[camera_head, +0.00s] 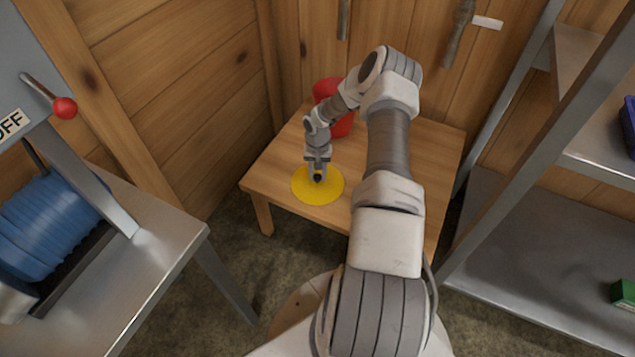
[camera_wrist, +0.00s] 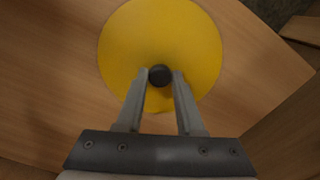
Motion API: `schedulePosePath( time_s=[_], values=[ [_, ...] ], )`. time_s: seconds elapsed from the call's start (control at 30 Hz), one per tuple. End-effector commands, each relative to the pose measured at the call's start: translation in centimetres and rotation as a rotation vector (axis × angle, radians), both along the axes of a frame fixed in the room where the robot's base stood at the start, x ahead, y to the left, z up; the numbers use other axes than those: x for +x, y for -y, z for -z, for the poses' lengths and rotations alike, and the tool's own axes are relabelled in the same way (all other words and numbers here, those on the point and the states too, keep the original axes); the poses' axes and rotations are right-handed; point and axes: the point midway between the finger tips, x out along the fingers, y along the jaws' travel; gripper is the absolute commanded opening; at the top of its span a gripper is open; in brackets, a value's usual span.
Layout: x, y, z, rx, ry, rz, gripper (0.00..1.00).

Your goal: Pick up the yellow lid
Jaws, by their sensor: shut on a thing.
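The yellow lid (camera_head: 305,190) is a flat round disc with a dark knob at its centre. It is at the left front part of the wooden table, and I cannot tell whether it touches the top. My gripper (camera_head: 317,177) is over the lid's middle, with its fingers shut on the knob. In the wrist view the lid (camera_wrist: 128,45) fills the upper middle, and the fingertips of my gripper (camera_wrist: 160,76) are on either side of the dark knob (camera_wrist: 160,74).
The wooden table (camera_head: 270,170) carries a red round container (camera_head: 330,90) behind my arm, partly hidden. A metal bench with a blue ribbed coil (camera_head: 50,225) stands at left. Metal shelves (camera_head: 540,270) stand at right. Wooden walls close off the back.

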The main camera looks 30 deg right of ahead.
Motion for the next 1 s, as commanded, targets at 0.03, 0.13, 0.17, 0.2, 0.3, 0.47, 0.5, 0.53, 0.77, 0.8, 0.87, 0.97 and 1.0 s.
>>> schedulePosePath(
  time_s=[0.03,0.13,0.17,0.2,0.3,0.47,0.5,0.53,0.77,0.8,0.87,0.97,1.0],
  values=[
    [0.0,0.0,0.0,0.000,0.000,0.000,0.02],
    [0.0,0.0,0.0,0.000,0.000,0.000,0.00],
    [0.0,0.0,0.0,0.000,0.000,0.000,0.00],
    [0.0,0.0,0.0,0.000,0.000,0.000,0.00],
    [0.0,0.0,0.0,0.000,0.000,0.000,0.00],
    [0.0,0.0,-0.3,-0.001,0.001,0.000,0.00],
    [0.0,0.0,-0.5,-0.001,0.001,0.000,0.00],
    [0.1,0.0,-0.7,-0.001,0.001,0.000,0.00],
    [0.1,0.1,-4.3,-0.003,0.003,-0.001,0.00],
    [-0.1,0.4,-5.1,-0.004,0.001,0.001,0.00],
    [-1.2,1.6,-5.7,-0.002,-0.001,0.004,0.00],
    [-2.6,3.4,-7.0,-0.002,0.000,0.005,0.00],
    [-3.2,4.1,-7.6,-0.002,0.001,0.005,0.00]
  ],
)
